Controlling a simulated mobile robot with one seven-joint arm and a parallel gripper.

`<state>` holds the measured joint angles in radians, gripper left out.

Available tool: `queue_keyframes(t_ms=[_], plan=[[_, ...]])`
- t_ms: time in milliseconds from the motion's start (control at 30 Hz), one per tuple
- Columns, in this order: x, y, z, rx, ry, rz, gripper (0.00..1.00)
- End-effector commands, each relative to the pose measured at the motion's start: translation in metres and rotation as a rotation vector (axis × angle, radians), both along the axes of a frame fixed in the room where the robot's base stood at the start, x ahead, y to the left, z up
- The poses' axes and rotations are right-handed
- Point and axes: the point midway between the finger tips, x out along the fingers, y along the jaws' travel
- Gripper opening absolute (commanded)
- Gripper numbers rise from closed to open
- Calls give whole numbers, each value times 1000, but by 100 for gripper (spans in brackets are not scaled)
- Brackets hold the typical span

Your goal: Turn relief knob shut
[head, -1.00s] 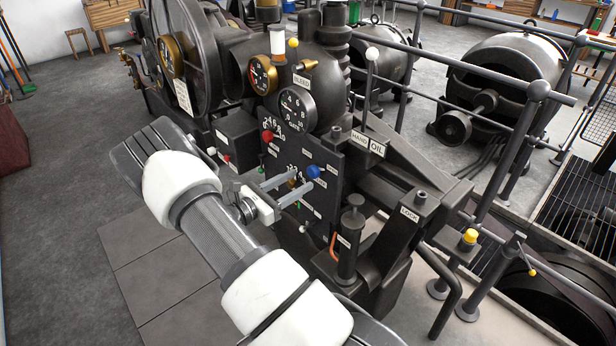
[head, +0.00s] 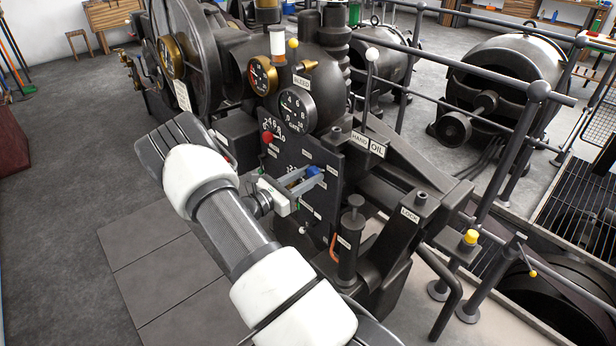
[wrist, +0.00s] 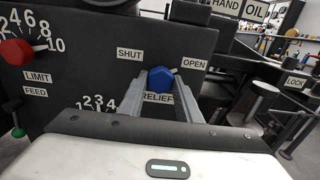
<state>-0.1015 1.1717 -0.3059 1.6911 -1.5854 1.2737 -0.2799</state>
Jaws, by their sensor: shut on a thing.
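The relief knob (wrist: 160,80) is blue and sits on the dark panel (wrist: 110,55) above the label RELIEF, with SHUT at its upper left and OPEN at its upper right. Its pale pointer points right, toward the OPEN label (wrist: 194,65). My gripper (wrist: 162,84) is shut on the knob, one finger on each side, in the wrist view. In the head view the knob (head: 314,173) shows as a blue patch at the fingertips, partly hidden by my gripper (head: 310,173).
A red knob (wrist: 15,52) with a number scale is at the left of the panel, with LIMIT and FEED labels below. A green-tipped lever (wrist: 17,122) stands at the lower left. A hand pump (head: 350,232) and railings (head: 515,140) stand to the right.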

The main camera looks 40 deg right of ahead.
Motion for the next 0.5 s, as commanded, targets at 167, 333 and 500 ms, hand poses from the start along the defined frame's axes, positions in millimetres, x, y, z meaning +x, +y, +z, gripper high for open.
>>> queue_keyframes(t_ms=[167, 333, 500], plan=[[0, 1, 0, -1, 18, 1, 8], [0, 1, 1, -6, 79, 2, 8], [0, 1, 1, -15, 193, 2, 8]])
